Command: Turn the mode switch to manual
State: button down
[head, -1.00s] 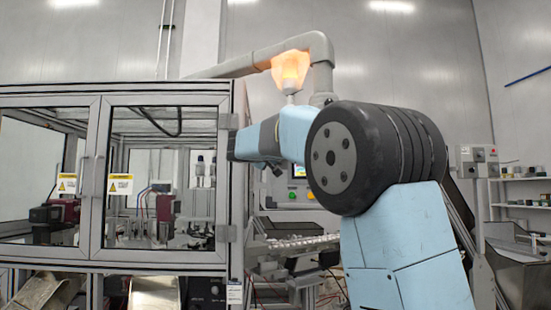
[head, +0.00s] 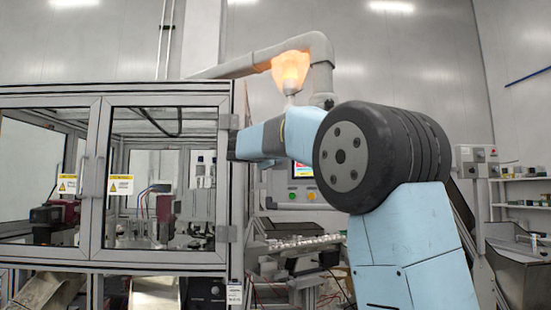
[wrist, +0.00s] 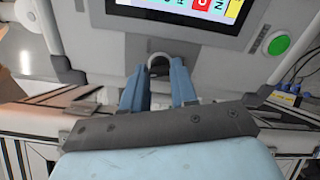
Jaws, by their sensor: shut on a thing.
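The control panel (head: 302,203) stands right of the glazed cell in the head view, partly behind my arm. In the wrist view its grey face (wrist: 105,45) fills the upper part, with a lit screen (wrist: 185,8) and a green button (wrist: 278,45). My gripper (wrist: 159,75) has its two blue fingers pointing at the panel. My gripper is hidden in the head view.
The cell's glass doors (head: 165,180) and metal frame stand close left of my arm. A lit orange lamp (head: 290,70) hangs from a pipe above. A conveyor (head: 300,245) runs below the panel. A grey switch box (head: 477,161) stands at right.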

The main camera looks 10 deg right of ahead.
jog(key=n, duration=0.5)
jog(key=shift+a+f, duration=0.15)
jog(key=shift+f, duration=0.25)
dwell(0.3)
jog(key=c, duration=1.1)
grip_release()
jog(key=shift+w, duration=0.1)
jog(key=shift+o, duration=1.1)
jog(key=shift+r, duration=0.2)
jog(key=v, duration=1.3)
jog(key=shift+s+a, duration=0.2)
jog(key=shift+s, duration=0.1)
